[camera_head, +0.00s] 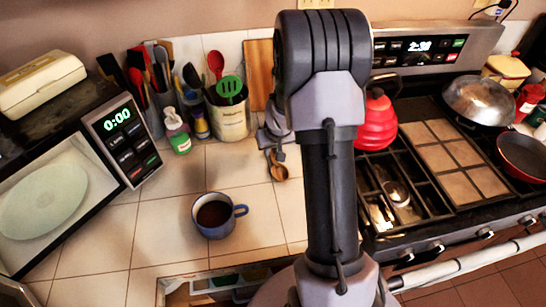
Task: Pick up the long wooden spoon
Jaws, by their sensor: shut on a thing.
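The wooden spoon (279,172) is on the right part of the tiled counter, just left of my arm; its brown bowl end shows below my gripper. My gripper (275,152) is shut on the spoon, pointing down near the back of the counter. The arm hides part of the gripper and the area behind it. The rest of the spoon's length is hidden, and I cannot tell whether it touches the counter.
A blue mug (218,216) of dark liquid stands at the counter front. A utensil crock (230,119), a green-and-white bottle (177,133) and a cutting board (259,75) stand behind. A microwave (75,190) is left; the stove with a red kettle (377,122) is right.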

